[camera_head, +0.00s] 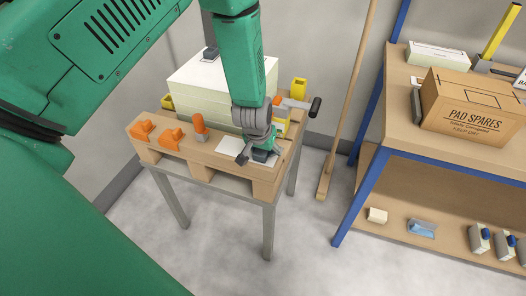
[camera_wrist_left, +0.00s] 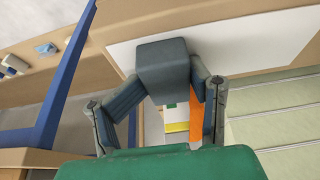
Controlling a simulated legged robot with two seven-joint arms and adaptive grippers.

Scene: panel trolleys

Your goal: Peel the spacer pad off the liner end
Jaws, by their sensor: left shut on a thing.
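My left gripper (camera_head: 259,153) is low over the front right corner of the wooden pallet. It is shut on a dark grey block, the spacer pad (camera_wrist_left: 163,65), which sits between its two fingers in the left wrist view. The pad also shows as a small dark block in the head view (camera_head: 264,157). A white sheet, the liner (camera_head: 231,144), lies on the pallet beside and under the gripper; it also shows behind the pad in the wrist view (camera_wrist_left: 235,40). I cannot tell whether the pad touches the liner. My right gripper is not in view.
The pallet (camera_head: 180,157) sits on a grey-legged stand. It carries orange clamps (camera_head: 171,138) and a stack of pale panels (camera_head: 205,95). A broom (camera_head: 345,100) leans behind. At right, a blue-framed shelf (camera_head: 395,140) holds a "PAD SPARES" carton (camera_head: 470,110).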

